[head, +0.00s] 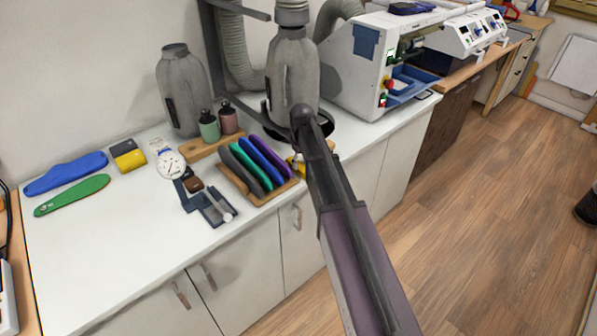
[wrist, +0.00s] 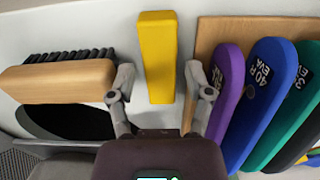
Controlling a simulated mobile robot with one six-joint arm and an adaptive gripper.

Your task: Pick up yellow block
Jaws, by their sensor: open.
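A long yellow block (wrist: 157,45) lies on the white worktop in the wrist view, upright in the picture. My gripper (wrist: 160,82) is open, with one finger on each side of the block's lower end. Gaps show between the block and both fingers, and nothing is held. Whether the fingertips are down at the block's height I cannot tell. In the head view, a bit of yellow (head: 296,167) shows beside my arm, which hides most of that spot and my gripper.
A wooden-backed brush (wrist: 58,78) lies close left of my gripper. A wooden rack (wrist: 207,38) with purple, blue and green insoles stands close right. A yellow-and-black block (head: 128,155) and blue (head: 66,172) and green insoles (head: 72,195) lie further left. The front-left worktop is clear.

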